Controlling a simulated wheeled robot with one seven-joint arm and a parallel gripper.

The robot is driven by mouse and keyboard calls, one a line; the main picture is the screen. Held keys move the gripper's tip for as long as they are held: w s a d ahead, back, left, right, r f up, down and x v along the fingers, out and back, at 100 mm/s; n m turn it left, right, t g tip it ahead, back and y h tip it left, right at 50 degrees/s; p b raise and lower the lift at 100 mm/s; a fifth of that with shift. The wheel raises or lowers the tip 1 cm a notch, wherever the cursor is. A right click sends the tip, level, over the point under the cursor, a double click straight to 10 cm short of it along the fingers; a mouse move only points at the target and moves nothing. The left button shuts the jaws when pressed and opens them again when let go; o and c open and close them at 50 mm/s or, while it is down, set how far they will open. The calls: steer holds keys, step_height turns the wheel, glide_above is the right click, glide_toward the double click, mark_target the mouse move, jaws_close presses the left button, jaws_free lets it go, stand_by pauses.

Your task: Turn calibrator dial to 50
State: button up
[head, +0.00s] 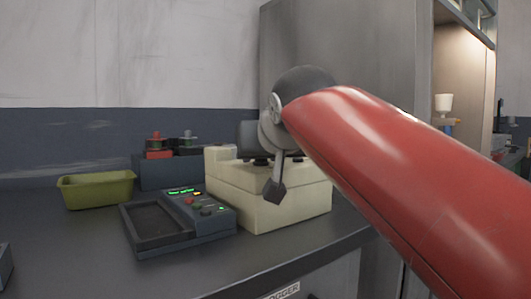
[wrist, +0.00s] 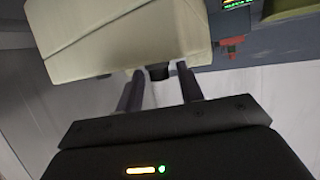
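A cream box-shaped device (head: 285,208) stands on the dark counter, with dark knobs (head: 262,161) on its top; I cannot tell whether it is the calibrator. It also fills the upper left of the wrist view (wrist: 120,38). My gripper (wrist: 160,76) is at this box, with its two dark fingers apart. A small dark knob-like part (wrist: 158,72) shows between the fingertips, with gaps visible on both sides. In the head view my red arm and grey wrist cover part of the box and hide the fingertips. No dial reading is legible.
A dark console (head: 207,222) with a tray, green display and coloured buttons sits left of the cream box. A green bin (head: 97,190) and a dark unit (head: 165,174) with red and grey-green tops stand behind. The front-left counter (head: 110,265) is mostly clear.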

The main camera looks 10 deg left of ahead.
steer(key=shift+o, duration=0.7)
steer(key=shift+r, duration=0.1)
steer(key=v, duration=0.7)
steer(key=shift+s+d, duration=0.15)
steer(key=shift+s, duration=0.2)
